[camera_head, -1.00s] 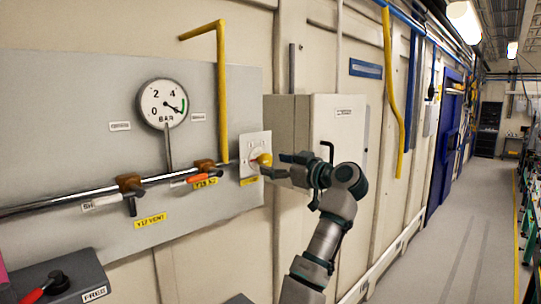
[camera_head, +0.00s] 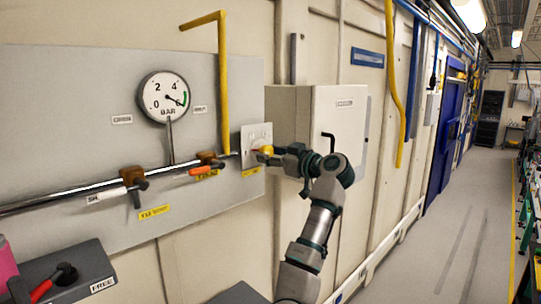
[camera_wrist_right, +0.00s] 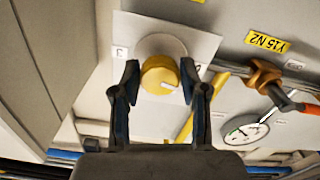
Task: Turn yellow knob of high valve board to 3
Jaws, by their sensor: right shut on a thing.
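The yellow knob (camera_head: 265,151) sits on a pale square plate (camera_head: 251,134) at the right end of the grey valve board (camera_head: 60,120). In the right wrist view the knob (camera_wrist_right: 160,76) shows a white mark on its lower right side. A "3" label is on the plate (camera_wrist_right: 208,45) left of the knob. My right gripper (camera_head: 275,155) is at the knob, with its two fingers on either side of it in the right wrist view (camera_wrist_right: 158,82), shut on it. My left gripper is not in view.
A pressure gauge (camera_head: 165,97), a steel pipe with an orange-handled valve (camera_head: 200,171) and a yellow pipe (camera_head: 222,90) lie left of the knob. A pale cabinet (camera_head: 338,130) stands just right of it. The corridor floor (camera_head: 460,240) is clear.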

